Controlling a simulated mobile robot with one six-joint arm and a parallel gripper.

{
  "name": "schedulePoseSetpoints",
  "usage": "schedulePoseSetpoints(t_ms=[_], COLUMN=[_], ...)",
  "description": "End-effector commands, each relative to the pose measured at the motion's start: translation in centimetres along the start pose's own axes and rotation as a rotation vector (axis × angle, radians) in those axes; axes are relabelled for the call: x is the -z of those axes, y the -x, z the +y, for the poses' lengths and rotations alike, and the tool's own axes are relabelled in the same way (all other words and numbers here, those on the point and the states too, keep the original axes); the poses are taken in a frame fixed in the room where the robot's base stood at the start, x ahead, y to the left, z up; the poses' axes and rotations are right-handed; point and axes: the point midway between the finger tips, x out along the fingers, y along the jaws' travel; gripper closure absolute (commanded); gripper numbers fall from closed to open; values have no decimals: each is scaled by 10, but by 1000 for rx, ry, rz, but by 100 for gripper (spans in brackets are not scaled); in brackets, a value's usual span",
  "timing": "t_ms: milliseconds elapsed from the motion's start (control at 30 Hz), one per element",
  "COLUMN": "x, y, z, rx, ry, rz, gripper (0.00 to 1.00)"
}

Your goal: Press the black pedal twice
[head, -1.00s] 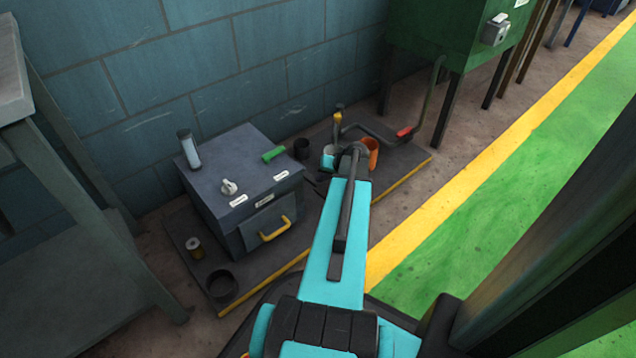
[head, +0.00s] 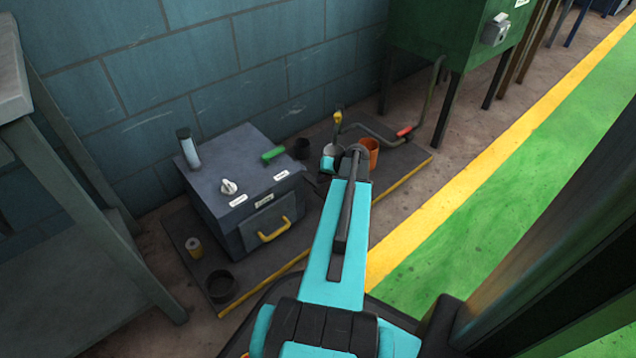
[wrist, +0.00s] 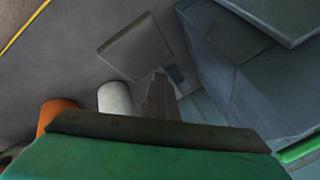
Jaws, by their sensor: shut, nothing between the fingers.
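A dark, flat, square plate, which looks like the black pedal (wrist: 138,50), lies on the floor platform in the wrist view. In the head view my arm and the grey box hide most of that spot, and I cannot make the pedal out there. My gripper (wrist: 160,82) is shut and empty. Its fingertips show close to the plate's near right edge in the wrist view; I cannot tell whether they touch it. In the head view my gripper (head: 312,184) is a small dark shape between my wrist and the box, pointing down.
The grey box (head: 236,185) with a yellow handle (head: 274,230) stands just left of my gripper. An orange cup (head: 370,149) and a pale cup (wrist: 115,98) stand beside my wrist. A bent rod with a red grip (head: 404,132) lies behind. The green floor lane is clear.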

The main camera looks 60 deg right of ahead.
Motion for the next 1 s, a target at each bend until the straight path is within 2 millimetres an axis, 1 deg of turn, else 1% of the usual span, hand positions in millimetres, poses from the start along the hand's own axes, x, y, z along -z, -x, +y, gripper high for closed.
schedulePoseSetpoints(t_ms=[33,1000], x=[-2,-7], y=[-1,-6], z=[1,6], rx=[-1,-2], ry=[0,1], rz=[-5,-7], gripper=[100,100])
